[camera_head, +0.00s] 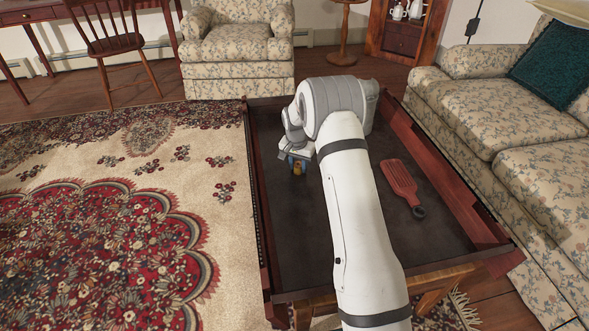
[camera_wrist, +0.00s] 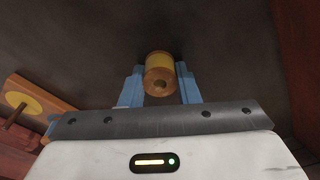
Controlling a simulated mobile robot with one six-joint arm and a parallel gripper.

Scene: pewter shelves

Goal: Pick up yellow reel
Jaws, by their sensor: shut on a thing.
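The yellow reel (camera_wrist: 159,63), a small spool with brown wooden ends, sits between the two blue fingers of my gripper (camera_wrist: 160,85) in the wrist view. My gripper is shut on it. In the head view the reel (camera_head: 298,169) shows small below my gripper (camera_head: 297,161), over the left part of the dark table top. I cannot tell whether the reel touches the surface. My arm hides part of the table top.
A red slotted paddle (camera_head: 399,181) lies right of my arm on the dark table top (camera_head: 375,243), which has raised wooden edges. An orange-brown wooden thing with a yellow disc (camera_wrist: 22,102) shows at left in the wrist view. A floral sofa (camera_head: 500,110) stands right, an armchair (camera_head: 238,45) behind.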

